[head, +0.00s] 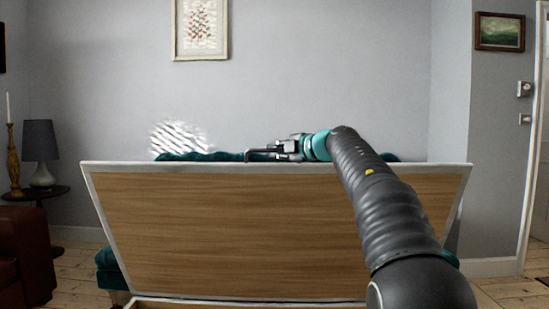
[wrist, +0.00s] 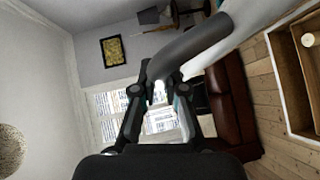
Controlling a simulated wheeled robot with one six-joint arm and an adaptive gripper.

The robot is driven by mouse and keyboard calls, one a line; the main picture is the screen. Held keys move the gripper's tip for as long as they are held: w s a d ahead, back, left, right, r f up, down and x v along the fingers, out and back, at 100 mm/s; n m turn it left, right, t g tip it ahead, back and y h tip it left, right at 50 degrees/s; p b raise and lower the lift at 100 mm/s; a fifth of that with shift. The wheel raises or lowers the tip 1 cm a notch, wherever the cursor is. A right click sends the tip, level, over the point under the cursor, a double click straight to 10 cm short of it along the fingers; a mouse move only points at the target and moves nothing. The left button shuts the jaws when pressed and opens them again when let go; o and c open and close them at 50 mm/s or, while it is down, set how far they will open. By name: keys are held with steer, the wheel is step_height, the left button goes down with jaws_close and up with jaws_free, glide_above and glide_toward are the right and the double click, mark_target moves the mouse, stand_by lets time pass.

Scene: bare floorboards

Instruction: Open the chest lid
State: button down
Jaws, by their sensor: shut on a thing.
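The chest lid (head: 260,235) stands raised in the head view, its wood-grain panel in a pale frame facing me and its top edge leaning away. A strip of the chest's rim (head: 160,303) shows at the bottom. My gripper (head: 278,150) is at the lid's top edge, beside a dark handle (head: 256,152). In the wrist view my gripper (wrist: 159,78) is shut on the grey curved handle (wrist: 192,45), which joins the pale lid edge (wrist: 250,14). The open chest (wrist: 283,85) shows at right. My arm covers part of the lid.
Teal upholstery (head: 200,156) shows behind the lid. A brown leather seat (head: 25,255) and a side table (head: 40,193) with a lamp (head: 40,140) and a candlestick (head: 13,160) stand at left. A door (head: 540,180) is at right. Floorboards are bare at lower right.

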steer(key=shift+w+d+r, duration=0.1)
steer(key=shift+w+r, duration=0.05)
steer(key=shift+w, duration=0.5)
steer(key=c, duration=1.2)
jaws_free()
